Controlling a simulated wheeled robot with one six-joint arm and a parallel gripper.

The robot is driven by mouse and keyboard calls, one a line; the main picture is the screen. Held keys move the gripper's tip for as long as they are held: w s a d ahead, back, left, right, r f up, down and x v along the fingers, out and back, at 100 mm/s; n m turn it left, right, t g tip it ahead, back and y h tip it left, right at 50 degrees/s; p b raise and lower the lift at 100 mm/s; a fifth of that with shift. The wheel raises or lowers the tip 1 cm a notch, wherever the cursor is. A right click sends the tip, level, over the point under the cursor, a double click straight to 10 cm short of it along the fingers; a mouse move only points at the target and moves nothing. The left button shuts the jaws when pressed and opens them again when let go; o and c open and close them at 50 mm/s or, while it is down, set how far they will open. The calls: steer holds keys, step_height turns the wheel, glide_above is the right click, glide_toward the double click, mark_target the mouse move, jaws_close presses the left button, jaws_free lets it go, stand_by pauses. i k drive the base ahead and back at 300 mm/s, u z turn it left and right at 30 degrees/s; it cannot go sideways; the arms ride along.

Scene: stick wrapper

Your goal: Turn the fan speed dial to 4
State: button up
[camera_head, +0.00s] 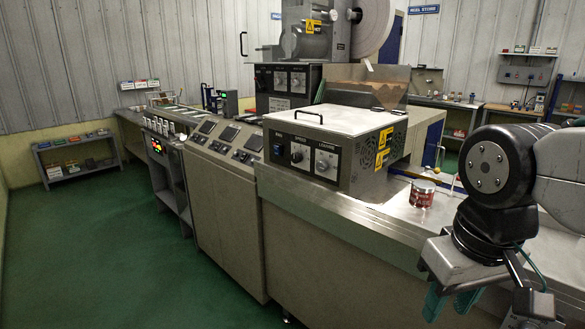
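A grey metal box with a black front panel (312,139) stands on the machine counter in the middle. The panel carries a blue switch (277,150) and two round dials. The left dial (297,156) sits under a label that seems to read SPEED. The right dial (325,163) sits under another label. The numbers and pointer positions are too small to read. My gripper (451,302) hangs low at the right, in front of the counter's edge and well apart from the panel. Its teal fingers are spread with a gap between them, and nothing shows between them.
A second unit with two dials (289,80) stands behind the box. A red-labelled jar (422,193) stands on the counter (385,227) right of the box. A sloped console (229,140) lies to the left. The green floor (110,250) in front is clear.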

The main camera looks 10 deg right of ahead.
mark_target(296, 157)
steer(key=u, duration=0.45)
steer(key=i, duration=0.95)
steer(key=z, duration=0.5)
